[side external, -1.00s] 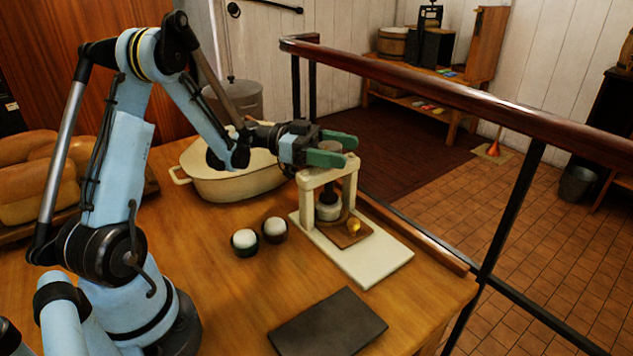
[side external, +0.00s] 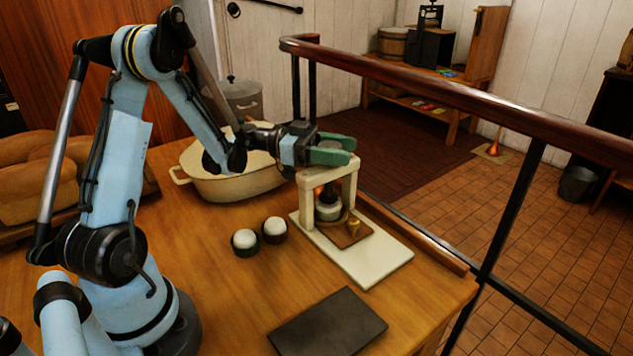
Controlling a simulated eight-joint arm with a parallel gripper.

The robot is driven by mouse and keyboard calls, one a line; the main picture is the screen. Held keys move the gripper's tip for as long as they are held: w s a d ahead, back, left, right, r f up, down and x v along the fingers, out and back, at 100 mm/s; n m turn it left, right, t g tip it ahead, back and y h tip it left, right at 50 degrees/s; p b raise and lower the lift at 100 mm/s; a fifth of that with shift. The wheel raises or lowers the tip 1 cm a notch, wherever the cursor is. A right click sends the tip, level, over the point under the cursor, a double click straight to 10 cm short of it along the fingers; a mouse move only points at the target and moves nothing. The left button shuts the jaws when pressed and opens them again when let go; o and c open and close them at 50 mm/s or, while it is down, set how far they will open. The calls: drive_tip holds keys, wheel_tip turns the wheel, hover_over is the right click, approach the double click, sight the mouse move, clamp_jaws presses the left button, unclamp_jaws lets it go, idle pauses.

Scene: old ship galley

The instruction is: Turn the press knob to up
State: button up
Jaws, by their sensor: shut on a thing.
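The press (side external: 352,250) stands on the wooden table, a cream frame on a long cream base. Under its crossbar hangs a dark screw with a pale round plate (side external: 328,211). A brown square pad with a small gold piece (side external: 354,222) lies on the base in front. My gripper (side external: 336,150), with green fingers, is at the top of the press, just above the crossbar. It is shut on the press knob, which the fingers mostly hide. An orange glow (side external: 319,190) shows near the screw, under the crossbar.
Two small round cups with white tops (side external: 245,240) stand left of the press. A dark flat slab (side external: 328,322) lies at the table's front. A cream oval pot (side external: 230,180) is behind, bread loaves (side external: 40,170) at left. A railing (side external: 440,90) runs along the right.

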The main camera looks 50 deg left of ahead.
sight(338, 144)
drive_tip(key=n+t+y, duration=0.1)
drive_tip(key=y, duration=0.1)
drive_tip(key=n+t+y, duration=0.4)
drive_tip(key=shift+w+a, duration=0.2)
drive_tip(key=shift+a, duration=0.05)
drive_tip(key=shift+w+a+n+t+y, duration=0.15)
drive_tip(key=shift+n+t+y, duration=0.55)
drive_tip(key=shift+y, duration=0.4)
drive_tip(key=shift+r, duration=0.1)
drive_tip(key=o, duration=1)
drive_tip(key=shift+c, duration=0.2)
drive_tip(key=shift+r, duration=0.75)
wheel_tip(338, 144, up, 3)
drive_tip(key=shift+f, duration=0.2)
drive_tip(key=s+d+r, duration=0.4)
drive_tip(key=d+r, duration=0.2)
drive_tip(key=d, duration=0.4)
drive_tip(key=shift+s+d+r, duration=0.25)
drive_tip(key=shift+d+r, duration=0.1)
drive_tip(key=shift+r, duration=0.05)
